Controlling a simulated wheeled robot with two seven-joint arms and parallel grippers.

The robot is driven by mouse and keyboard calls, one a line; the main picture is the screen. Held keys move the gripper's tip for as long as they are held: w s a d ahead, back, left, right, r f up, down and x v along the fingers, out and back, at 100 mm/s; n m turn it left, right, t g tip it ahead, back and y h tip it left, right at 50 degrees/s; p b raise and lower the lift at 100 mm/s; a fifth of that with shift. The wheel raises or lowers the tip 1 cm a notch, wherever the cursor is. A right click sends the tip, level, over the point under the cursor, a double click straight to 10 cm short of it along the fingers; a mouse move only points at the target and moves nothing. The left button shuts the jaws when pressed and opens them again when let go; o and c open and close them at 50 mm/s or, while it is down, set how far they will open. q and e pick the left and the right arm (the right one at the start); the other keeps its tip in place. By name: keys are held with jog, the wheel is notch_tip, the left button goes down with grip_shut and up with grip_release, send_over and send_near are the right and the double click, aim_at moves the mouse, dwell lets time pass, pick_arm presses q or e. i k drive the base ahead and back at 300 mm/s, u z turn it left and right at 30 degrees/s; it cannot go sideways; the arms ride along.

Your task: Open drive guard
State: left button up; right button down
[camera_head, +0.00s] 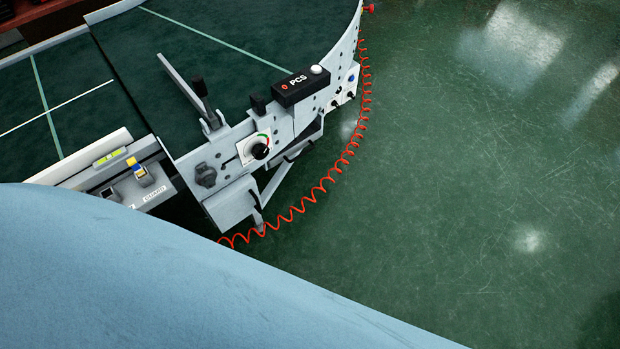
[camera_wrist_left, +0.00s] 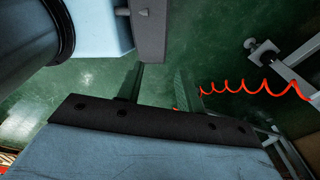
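In the head view a panel labelled GUARD (camera_head: 152,198) sits at the conveyor's near edge, partly hidden by a large pale blue part of my body. A small switch with yellow and blue parts (camera_head: 138,172) stands beside the label. In the left wrist view my left gripper (camera_wrist_left: 158,72) shows two dark fingers with a gap between them. It is open and empty, with green floor behind it. No gripper shows in the head view. A blue and dark grey part of my body fills the wrist view's top left; no right fingers show.
The curved conveyor (camera_head: 212,50) carries a grey lever (camera_head: 200,92), a black PCS box (camera_head: 301,86) and a dial (camera_head: 259,150). A coiled red cable (camera_head: 318,190) hangs along its side and also shows in the wrist view (camera_wrist_left: 250,90). Open floor (camera_head: 470,180) lies to the right.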

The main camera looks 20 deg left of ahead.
aim_at(227, 207)
jog(key=z, duration=0.15)
jog(key=i, duration=0.3)
jog(key=u, duration=2.7)
